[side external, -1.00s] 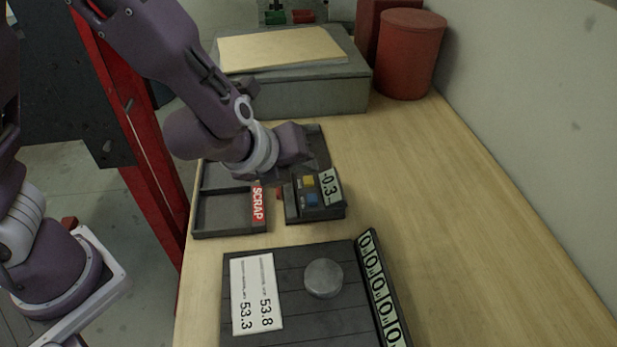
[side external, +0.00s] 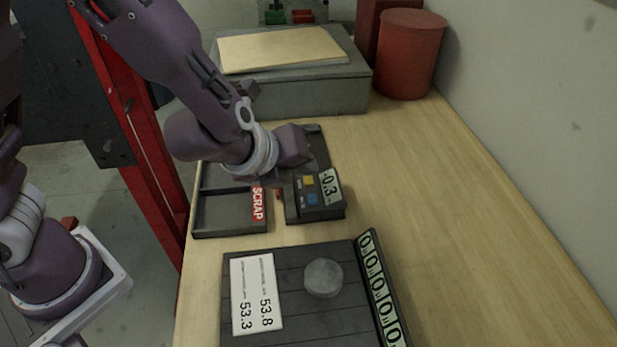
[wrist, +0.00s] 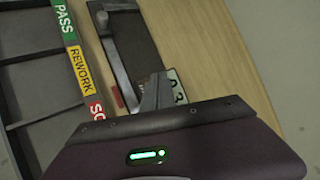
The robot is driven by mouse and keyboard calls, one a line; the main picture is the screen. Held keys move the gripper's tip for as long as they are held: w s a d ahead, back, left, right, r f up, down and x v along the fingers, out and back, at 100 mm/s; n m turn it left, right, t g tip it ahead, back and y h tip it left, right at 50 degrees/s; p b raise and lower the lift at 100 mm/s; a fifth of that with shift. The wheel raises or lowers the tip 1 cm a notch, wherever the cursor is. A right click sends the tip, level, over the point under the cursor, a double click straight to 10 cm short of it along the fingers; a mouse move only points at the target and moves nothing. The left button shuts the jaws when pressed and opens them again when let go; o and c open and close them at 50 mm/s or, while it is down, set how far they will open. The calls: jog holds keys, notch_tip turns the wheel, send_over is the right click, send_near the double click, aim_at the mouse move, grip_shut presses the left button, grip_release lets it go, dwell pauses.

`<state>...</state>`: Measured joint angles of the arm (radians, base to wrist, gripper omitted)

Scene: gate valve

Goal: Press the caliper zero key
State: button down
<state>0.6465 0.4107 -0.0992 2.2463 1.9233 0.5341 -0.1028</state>
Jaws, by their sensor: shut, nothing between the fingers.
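The caliper unit (side external: 328,212) is a dark box right of the tray, with a tilted display (side external: 330,187) reading -0.3. A yellow key (side external: 308,181) and a blue key (side external: 312,199) sit left of the display; their labels are too small to read. In the wrist view, the display (wrist: 178,88) is partly hidden behind my fingers, and the grey caliper (wrist: 118,52) lies along a dark bed. My gripper (wrist: 152,88) is shut and empty, over the display end of the unit. In the side view its fingertips are hard to make out, and the keys are hidden in the wrist view.
The sorting tray (side external: 230,229) with its red SCRAP label (side external: 258,204) stands close on the left. Nearer lies a dark board (side external: 290,325) with a white card (side external: 256,294), a grey disc (side external: 323,278) and a row of digits (side external: 378,287). The bench right is clear.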

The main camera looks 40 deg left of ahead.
aim_at(304, 182)
jog(key=shift+f, duration=0.3)
jog(key=shift+f, duration=0.45)
dwell(0.5)
jog(key=shift+r, duration=0.9)
jog(key=shift+r, duration=2.5)
